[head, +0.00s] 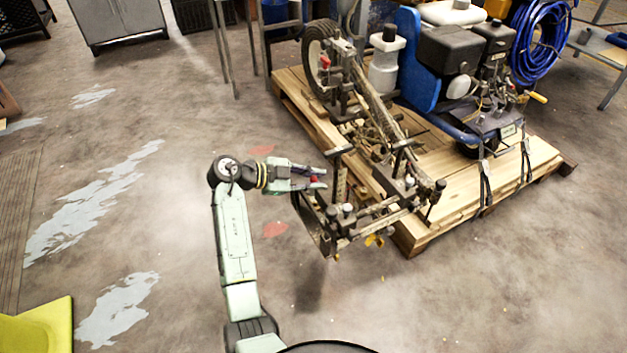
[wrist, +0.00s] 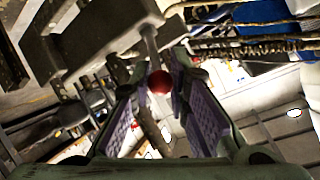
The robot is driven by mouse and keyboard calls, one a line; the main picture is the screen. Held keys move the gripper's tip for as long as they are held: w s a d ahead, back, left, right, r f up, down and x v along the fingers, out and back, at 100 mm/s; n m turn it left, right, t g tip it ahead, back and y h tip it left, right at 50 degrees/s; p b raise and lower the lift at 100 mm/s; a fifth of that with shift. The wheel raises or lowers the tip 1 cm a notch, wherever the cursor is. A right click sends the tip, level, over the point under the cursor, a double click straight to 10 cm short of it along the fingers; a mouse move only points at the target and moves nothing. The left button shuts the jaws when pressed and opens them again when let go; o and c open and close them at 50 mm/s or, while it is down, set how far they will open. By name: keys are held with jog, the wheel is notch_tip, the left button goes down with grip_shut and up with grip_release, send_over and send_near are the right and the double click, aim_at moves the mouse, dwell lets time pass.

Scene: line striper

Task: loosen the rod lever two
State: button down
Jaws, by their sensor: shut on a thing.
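The line striper's frame (head: 392,118) rests on a wooden pallet, its front bar overhanging the pallet's near-left edge. A lever with a red knob (head: 315,182) sticks out from this front part. My gripper (head: 318,178) reaches it from the left and is shut on the lever. In the wrist view the red knob (wrist: 159,82) and its dark rod lie between the purple-padded fingers. A second red knob (head: 325,62) shows higher up by the wheel. I cannot tell from the frames how tight the lever is.
The pallet (head: 440,228) carries the engine (head: 452,52), a white bottle (head: 385,66) and straps. A blue hose coil (head: 540,45) is behind. A yellow-green object (head: 38,328) stands at lower left.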

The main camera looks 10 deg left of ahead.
jog(key=c, duration=1.5)
grip_release()
jog(key=shift+a, duration=0.1)
jog(key=v, duration=1.2)
